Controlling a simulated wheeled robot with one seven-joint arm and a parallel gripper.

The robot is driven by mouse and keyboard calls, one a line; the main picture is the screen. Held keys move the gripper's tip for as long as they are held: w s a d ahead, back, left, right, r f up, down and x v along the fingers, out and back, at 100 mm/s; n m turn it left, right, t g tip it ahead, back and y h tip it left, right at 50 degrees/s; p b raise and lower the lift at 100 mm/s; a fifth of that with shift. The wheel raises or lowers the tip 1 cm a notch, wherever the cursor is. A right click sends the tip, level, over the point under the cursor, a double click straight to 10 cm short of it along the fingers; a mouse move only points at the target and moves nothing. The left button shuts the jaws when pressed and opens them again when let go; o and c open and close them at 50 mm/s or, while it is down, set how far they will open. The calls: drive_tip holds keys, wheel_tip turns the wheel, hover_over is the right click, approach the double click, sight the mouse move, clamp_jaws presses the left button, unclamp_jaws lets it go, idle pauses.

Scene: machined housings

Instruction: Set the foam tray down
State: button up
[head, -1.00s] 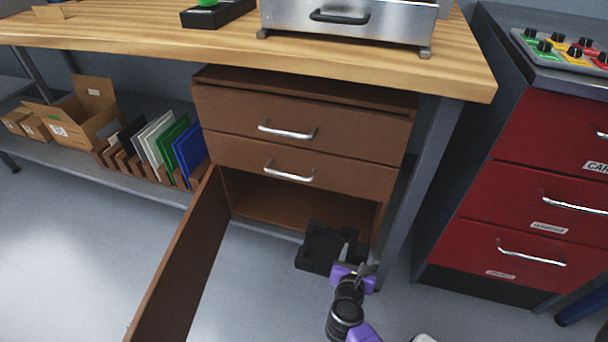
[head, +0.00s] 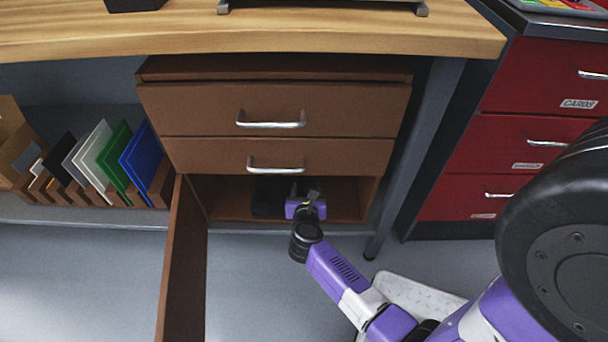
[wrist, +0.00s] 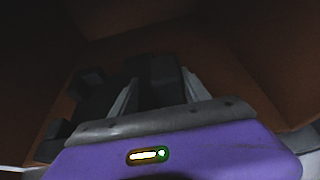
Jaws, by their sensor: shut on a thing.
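The black foam tray (head: 268,197) is inside the open lower compartment of the brown cabinet (head: 275,108), partly hidden by my gripper and the drawer front above. In the wrist view the dark foam tray (wrist: 88,90) lies ahead of my gripper (wrist: 155,92), with part of it between the two fingers. My gripper, purple in the head view (head: 312,194), is shut on the tray and reaches into the compartment. Whether the tray touches the compartment floor cannot be told.
The cabinet door (head: 184,262) stands open on the left. A bench leg (head: 415,155) is close on the right, then a red drawer unit (head: 500,155). Upright coloured panels (head: 115,155) stand on a low shelf at left. Compartment floor (head: 345,205) shows right of my gripper.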

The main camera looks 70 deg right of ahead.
drive_tip(key=w+d, duration=0.1)
drive_tip(key=d, duration=0.1)
drive_tip(key=w+d+b, duration=0.1)
drive_tip(key=d, duration=0.2)
drive_tip(key=w+d+b, duration=0.1)
drive_tip(key=d, duration=0.2)
drive_tip(key=shift+w+d, duration=0.15)
drive_tip(key=shift+w+d+f+b, duration=0.1)
drive_tip(key=shift+d+f+b, duration=0.15)
drive_tip(key=shift+b, duration=0.05)
wheel_tip(320, 180, down, 3)
drive_tip(key=b, duration=0.2)
drive_tip(key=shift+b, duration=0.35)
drive_tip(key=shift+a+f, duration=0.1)
drive_tip(key=shift+f, duration=0.05)
drive_tip(key=o, duration=1.6)
drive_tip(key=shift+c, duration=0.2)
